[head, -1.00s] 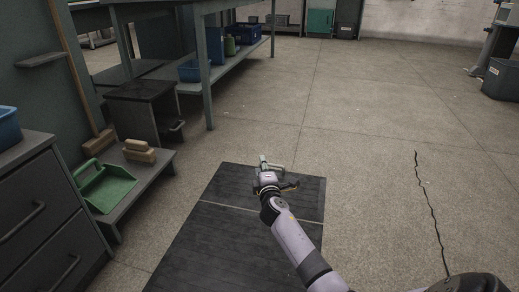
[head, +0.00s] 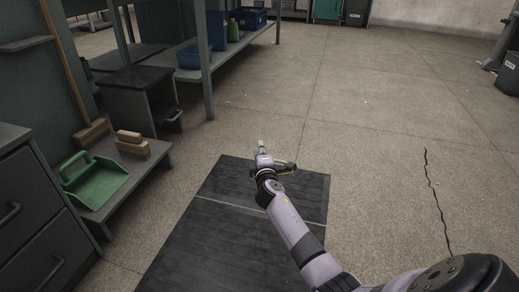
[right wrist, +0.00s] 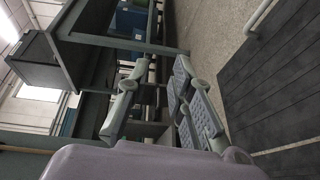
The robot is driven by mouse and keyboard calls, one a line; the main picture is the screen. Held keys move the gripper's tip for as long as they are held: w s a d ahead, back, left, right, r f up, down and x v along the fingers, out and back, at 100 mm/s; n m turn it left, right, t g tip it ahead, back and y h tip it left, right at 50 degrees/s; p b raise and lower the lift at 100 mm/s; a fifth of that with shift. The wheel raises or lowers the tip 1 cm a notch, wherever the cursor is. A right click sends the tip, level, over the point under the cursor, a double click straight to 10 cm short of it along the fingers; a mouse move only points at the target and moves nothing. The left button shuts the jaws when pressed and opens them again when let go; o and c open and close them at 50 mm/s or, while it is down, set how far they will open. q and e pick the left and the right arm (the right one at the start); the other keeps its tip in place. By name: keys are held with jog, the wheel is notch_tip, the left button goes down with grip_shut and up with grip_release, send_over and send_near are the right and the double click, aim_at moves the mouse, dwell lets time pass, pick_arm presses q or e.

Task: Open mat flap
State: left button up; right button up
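The dark ribbed mat (head: 215,240) lies flat on the floor in the middle of the head view, with a pale seam line across it. The part beyond the seam, its far section (head: 225,185), also lies flat. The mat shows at the right of the right wrist view (right wrist: 285,90). My right gripper (head: 274,156) is over the mat's far edge; its height above the floor is hard to tell. In the right wrist view its fingers (right wrist: 155,95) are apart with nothing seen between them. My left gripper is out of view.
A grey drawer cabinet (head: 35,220) stands nearer. A bench with blue bins (head: 190,57) is at the back. The floor right of the mat is clear except a dark crack (head: 435,200).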

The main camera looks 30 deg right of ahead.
jog(key=shift+c, duration=0.8)
jog(key=shift+a, duration=0.15)
jog(key=shift+c, duration=1.3)
jog(key=shift+w, duration=0.2)
grip_shut()
jog(key=shift+w, duration=0.1)
grip_release()
jog(key=o, duration=0.8)
